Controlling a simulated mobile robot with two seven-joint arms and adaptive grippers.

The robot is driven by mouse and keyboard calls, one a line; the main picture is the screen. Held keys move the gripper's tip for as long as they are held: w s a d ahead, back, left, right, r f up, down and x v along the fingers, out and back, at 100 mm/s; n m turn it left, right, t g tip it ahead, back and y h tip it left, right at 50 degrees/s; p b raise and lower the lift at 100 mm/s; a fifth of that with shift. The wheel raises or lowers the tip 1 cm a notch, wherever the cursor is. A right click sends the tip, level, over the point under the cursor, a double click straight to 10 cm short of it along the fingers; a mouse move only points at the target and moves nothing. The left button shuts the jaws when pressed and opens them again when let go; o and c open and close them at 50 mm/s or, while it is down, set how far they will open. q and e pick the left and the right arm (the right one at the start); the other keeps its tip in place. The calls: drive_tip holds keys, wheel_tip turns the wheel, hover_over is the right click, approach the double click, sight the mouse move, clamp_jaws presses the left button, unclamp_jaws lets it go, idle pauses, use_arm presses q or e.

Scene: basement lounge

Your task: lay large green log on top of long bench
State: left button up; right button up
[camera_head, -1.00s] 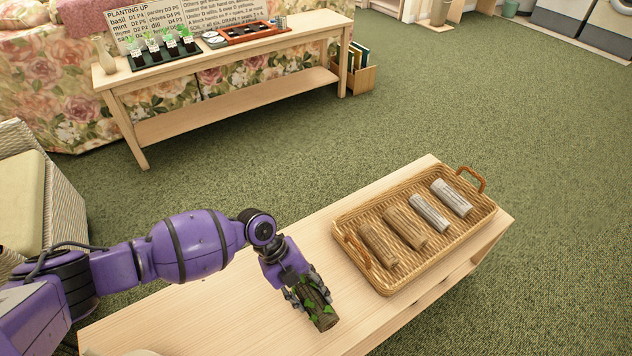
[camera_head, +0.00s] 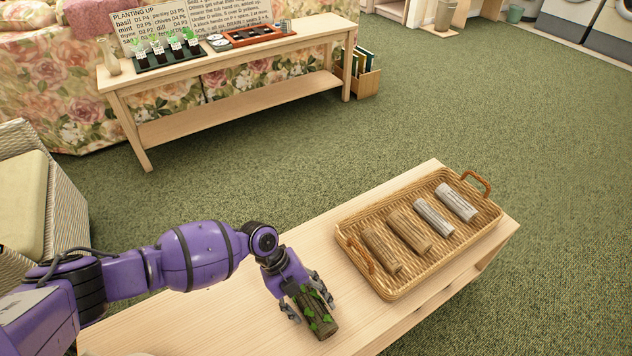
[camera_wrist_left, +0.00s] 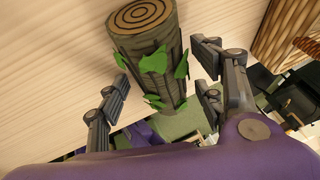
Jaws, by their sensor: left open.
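The large green log (camera_head: 317,314), brown with green leaves, lies on the light wood bench (camera_head: 190,318) in the foreground, left of the wicker tray. My left gripper (camera_head: 307,303) is open, with its fingers on either side of the log. In the left wrist view the log (camera_wrist_left: 153,66) shows its ringed end, and the open fingers of the gripper (camera_wrist_left: 160,95) stand apart from its sides. My right gripper is not in view.
A wicker tray (camera_head: 345,231) with several brown and grey logs sits on the bench's right part. Behind, across green carpet (camera_head: 270,160), a wooden table (camera_head: 222,54) holds potted herbs, a sign and a red tray. A wicker chair (camera_head: 66,215) stands at left.

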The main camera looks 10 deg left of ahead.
use_arm(q)
drive_tip(key=shift+r, duration=0.15)
drive_tip(key=p+v, duration=0.1)
drive_tip(key=v, duration=1)
drive_tip(key=shift+a+r+p, duration=0.15)
drive_tip(key=shift+r+p, duration=0.2)
drive_tip(key=shift+r, duration=0.05)
drive_tip(key=shift+w, duration=0.1)
